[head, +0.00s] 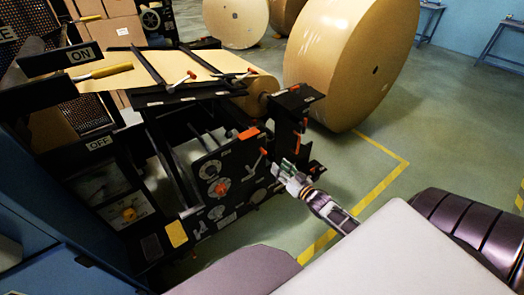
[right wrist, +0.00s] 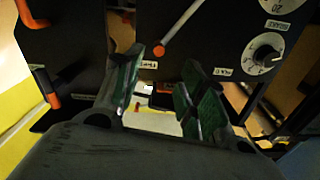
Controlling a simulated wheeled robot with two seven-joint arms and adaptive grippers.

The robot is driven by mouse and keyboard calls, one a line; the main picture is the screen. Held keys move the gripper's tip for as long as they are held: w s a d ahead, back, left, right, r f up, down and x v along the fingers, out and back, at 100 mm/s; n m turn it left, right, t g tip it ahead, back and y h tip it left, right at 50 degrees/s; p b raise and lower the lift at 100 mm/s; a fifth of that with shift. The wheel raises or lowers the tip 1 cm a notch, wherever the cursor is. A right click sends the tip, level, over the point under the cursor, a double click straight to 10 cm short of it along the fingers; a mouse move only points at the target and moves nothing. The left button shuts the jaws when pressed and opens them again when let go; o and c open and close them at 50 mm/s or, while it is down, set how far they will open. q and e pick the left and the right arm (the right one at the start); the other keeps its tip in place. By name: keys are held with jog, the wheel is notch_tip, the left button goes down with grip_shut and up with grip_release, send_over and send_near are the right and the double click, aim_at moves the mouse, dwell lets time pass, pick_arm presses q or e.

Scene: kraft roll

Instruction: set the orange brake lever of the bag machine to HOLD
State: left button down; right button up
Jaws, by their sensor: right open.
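The bag machine (head: 215,165) is a black frame with a dial-covered side panel and brown paper running over its top. A lever with an orange knob (right wrist: 158,52) on a thin grey rod shows in the right wrist view, tilted, its knob close to the left of two small labels; in the head view its orange tip (head: 263,151) is tiny. The label on the right (right wrist: 223,71) seems to read HOLD, but is blurred. My right gripper (head: 284,170) is open beside the panel; its green-padded fingers (right wrist: 163,60) stand below the knob, with nothing visible between them. My left gripper is out of view.
Other orange handles (right wrist: 41,80) are at the left of the wrist view, and a white dial (right wrist: 264,52) is at the right. A large kraft roll (head: 340,65) stands behind the machine. Open floor with a yellow line (head: 380,190) lies to the right.

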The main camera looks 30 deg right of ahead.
aim_at(267, 153)
jog(key=shift+w, duration=0.15)
jog(key=shift+w+a+b, duration=0.2)
jog(key=shift+w+b, duration=0.25)
jog(key=shift+w, duration=2)
jog(key=shift+w+a+b, duration=0.2)
jog(key=shift+w+b, duration=0.2)
jog(key=shift+w, duration=2.05)
jog(key=shift+w+a+f, duration=0.1)
jog(key=shift+w, duration=1.1)
jog(key=shift+w+b, duration=0.3)
jog(key=shift+w, duration=0.35)
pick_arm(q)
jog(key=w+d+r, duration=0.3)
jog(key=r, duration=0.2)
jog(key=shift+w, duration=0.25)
pick_arm(e)
jog(key=shift+c, duration=0.5)
